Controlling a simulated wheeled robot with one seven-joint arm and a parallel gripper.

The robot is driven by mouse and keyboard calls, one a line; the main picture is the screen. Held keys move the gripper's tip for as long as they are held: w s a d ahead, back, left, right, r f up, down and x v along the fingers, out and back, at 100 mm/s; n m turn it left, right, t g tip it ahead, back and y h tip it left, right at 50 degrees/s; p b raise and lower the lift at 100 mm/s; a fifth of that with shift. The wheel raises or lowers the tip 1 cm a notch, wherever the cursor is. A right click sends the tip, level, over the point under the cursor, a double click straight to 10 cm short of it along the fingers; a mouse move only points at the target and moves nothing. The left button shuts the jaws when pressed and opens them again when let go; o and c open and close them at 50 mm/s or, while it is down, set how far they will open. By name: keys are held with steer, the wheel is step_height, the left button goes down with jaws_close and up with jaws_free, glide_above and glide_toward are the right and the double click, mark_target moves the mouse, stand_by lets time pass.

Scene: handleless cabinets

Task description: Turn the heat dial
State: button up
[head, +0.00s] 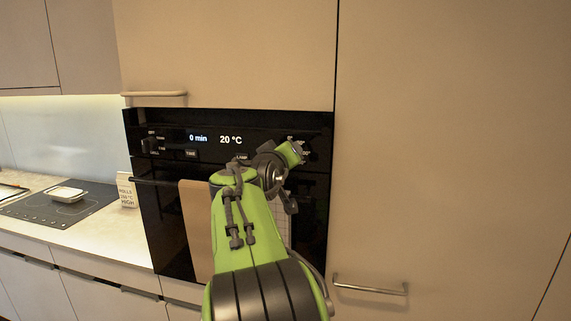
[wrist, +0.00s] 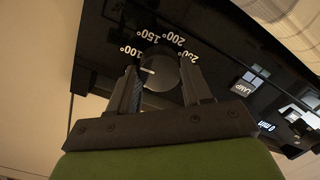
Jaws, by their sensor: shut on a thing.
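The heat dial (wrist: 160,73) is a dark round knob on the black oven panel, ringed by white marks such as 100°, 150°, 200° and 250°. It shows in the wrist view between the two fingers of my gripper (wrist: 160,78), which is shut on it. A pale pointer line on the dial points to the left, near the 100° side. In the head view, my green arm reaches to the right end of the oven panel (head: 175,122), and my wrist hides the dial. The oven display (head: 230,140) reads 20 °C, with 0 min beside it.
A towel (head: 196,225) hangs on the oven door handle (head: 150,182). A tall plain cabinet (head: 450,150) with a low handle (head: 370,288) stands on the right. A counter with a cooktop (head: 60,208) and a white dish (head: 67,194) is at left.

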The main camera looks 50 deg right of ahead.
steer(key=m, duration=0.1)
steer(key=m+b, duration=0.2)
steer(key=m, duration=0.1)
steer(key=shift+f, duration=0.25)
steer(key=m+t+b, duration=0.1)
steer(key=m+b, duration=0.2)
steer(key=m, duration=0.1)
steer(key=shift+s+m, duration=0.1)
steer(key=shift+m, duration=0.2)
stand_by(0.3)
steer(key=o, duration=1.1)
steer(key=shift+r, duration=0.1)
steer(key=shift+c, duration=0.2)
steer(key=b+v, duration=0.1)
steer(key=v, duration=1.4)
steer(key=shift+s+a, duration=0.25)
steer(key=shift+s, duration=0.1)
